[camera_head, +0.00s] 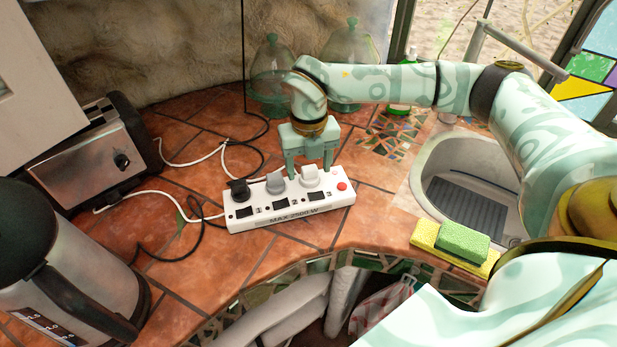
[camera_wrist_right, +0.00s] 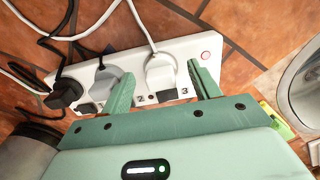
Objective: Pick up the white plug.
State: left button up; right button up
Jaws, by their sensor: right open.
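The white plug (camera_head: 311,177) sits in the right-hand socket of a white power strip (camera_head: 258,222) on the tiled counter. In the right wrist view the white plug (camera_wrist_right: 160,71) has a white cord running up from it. My right gripper (camera_head: 309,165) is open above the strip, pointing down. In the right wrist view its two fingers (camera_wrist_right: 161,82) stand on either side of the white plug, with visible gaps. A grey plug (camera_head: 275,182) and a black plug (camera_head: 240,192) sit in the other sockets to the left. My left gripper is not in view.
A toaster (camera_head: 95,155) and a kettle (camera_head: 60,262) stand at the left. Black and white cords lie behind the strip. Glass domes (camera_head: 271,75) stand at the back. A sink (camera_head: 470,180) and sponges (camera_head: 462,243) are at the right. A red button (camera_head: 342,186) is on the strip's right end.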

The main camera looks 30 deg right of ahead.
jog(key=shift+f, duration=0.4)
jog(key=c, duration=1.1)
jog(key=shift+o, duration=0.2)
jog(key=shift+r, duration=0.15)
jog(key=shift+r, duration=0.25)
notch_tip(320, 180, up, 2)
jog(key=shift+r+p, duration=0.25)
jog(key=shift+p, duration=0.3)
jog(key=s+a+r+p, duration=0.2)
jog(key=s+a+r, duration=0.1)
jog(key=s+r, duration=0.7)
jog(key=s, duration=0.3)
jog(key=shift+s, duration=0.35)
jog(key=shift+f, duration=0.1)
